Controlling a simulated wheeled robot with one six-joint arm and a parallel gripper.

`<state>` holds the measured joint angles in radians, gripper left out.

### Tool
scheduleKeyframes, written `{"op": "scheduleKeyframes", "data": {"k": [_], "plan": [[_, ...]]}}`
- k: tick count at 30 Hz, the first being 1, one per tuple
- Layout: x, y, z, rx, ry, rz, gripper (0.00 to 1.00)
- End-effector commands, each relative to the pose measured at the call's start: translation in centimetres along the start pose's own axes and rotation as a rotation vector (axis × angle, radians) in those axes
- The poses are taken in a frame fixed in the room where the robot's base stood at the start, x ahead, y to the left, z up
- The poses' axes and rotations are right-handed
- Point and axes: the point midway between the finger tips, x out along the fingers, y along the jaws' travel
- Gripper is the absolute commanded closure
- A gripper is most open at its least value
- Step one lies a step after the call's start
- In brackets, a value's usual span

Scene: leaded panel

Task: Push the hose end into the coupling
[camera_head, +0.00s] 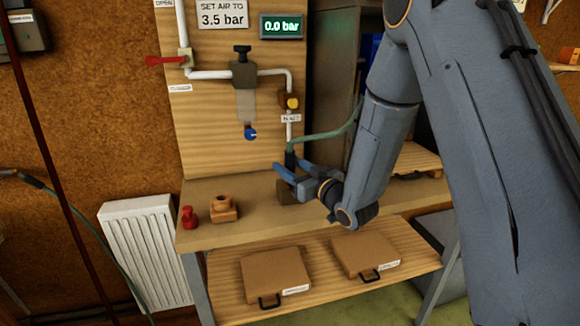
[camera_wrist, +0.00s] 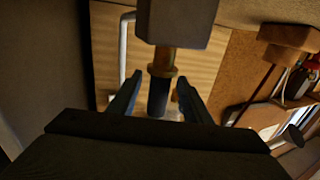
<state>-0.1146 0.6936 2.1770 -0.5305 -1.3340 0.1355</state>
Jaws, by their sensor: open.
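The hose end (camera_head: 290,158) is a dark upright piece at the end of the green hose (camera_head: 335,132), above the bench. In the wrist view its dark cylinder (camera_wrist: 158,98) has a brass collar and meets a dark block (camera_wrist: 176,22). My gripper (camera_head: 289,172) is open, with its blue fingers (camera_wrist: 157,80) on either side of the cylinder; a gap shows on each side. In the head view the block (camera_head: 286,192) is partly hidden behind my gripper. A fitting with a yellow knob (camera_head: 292,102) sits on the white pipe above; I cannot tell whether it is the coupling.
The panel (camera_head: 215,125) rises close behind. The gauge (camera_head: 282,26) reads 0.0 bar. Two flat cases lie on the lower shelf.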

Motion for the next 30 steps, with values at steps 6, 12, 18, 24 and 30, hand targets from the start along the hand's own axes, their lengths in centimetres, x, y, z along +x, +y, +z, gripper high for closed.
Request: {"op": "scheduleKeyframes", "data": {"k": [6,12,18,24,30], "plan": [[-2.5,0.2,0.1,0.000,0.001,0.003,0.55],[-5.7,0.1,0.1,0.000,0.000,0.003,0.55],[-7.5,0.1,0.0,0.000,0.001,0.002,0.55],[-7.7,0.0,0.0,0.000,0.001,0.000,0.55],[-7.7,0.0,0.0,0.000,0.001,0.000,0.55]]}}
